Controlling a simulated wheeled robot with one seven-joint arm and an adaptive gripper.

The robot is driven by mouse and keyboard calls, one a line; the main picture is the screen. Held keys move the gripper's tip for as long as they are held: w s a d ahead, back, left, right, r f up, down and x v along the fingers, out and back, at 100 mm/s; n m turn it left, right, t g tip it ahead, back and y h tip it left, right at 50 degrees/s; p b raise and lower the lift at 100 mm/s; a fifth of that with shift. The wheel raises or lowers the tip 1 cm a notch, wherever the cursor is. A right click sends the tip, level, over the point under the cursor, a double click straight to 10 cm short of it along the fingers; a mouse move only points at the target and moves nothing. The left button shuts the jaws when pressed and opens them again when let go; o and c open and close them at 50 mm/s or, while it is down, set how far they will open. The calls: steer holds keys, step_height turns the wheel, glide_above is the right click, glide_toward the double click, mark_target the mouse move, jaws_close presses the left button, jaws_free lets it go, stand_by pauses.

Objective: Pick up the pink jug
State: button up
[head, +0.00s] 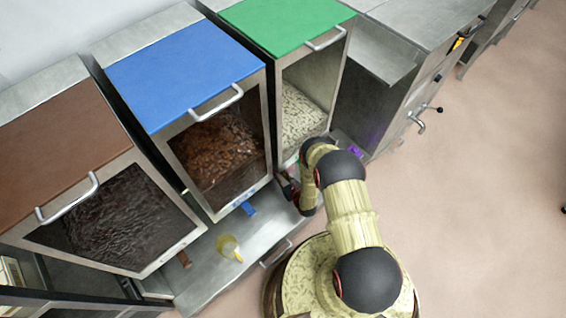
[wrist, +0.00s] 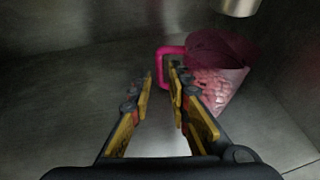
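The pink jug (wrist: 222,72) is in the right half of the wrist view, on a grey metal surface. It is translucent, with pale pieces showing through its lower part and a bright pink handle (wrist: 161,62) on its left side. My gripper (wrist: 159,80) is open in the wrist view, its two yellow-padded fingers apart. The right finger overlaps the handle in the picture; the left finger is left of it. I cannot tell whether they touch. In the head view my gripper (head: 288,188) is low in front of the green-lidded bin, and the jug is mostly hidden there.
Bins with brown (head: 55,150), blue (head: 185,68) and green (head: 285,22) lids stand in a row. A metal spout (wrist: 238,6) hangs above the pink jug. Open floor lies right.

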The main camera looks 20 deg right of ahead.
steer(key=b+x, duration=0.1)
steer(key=x, duration=0.2)
steer(key=b+x, duration=0.2)
steer(key=x, duration=0.2)
steer(key=shift+f, duration=0.4)
steer(key=shift+r, duration=0.1)
steer(key=shift+c, duration=0.2)
steer(key=c, duration=0.4)
jaws_close()
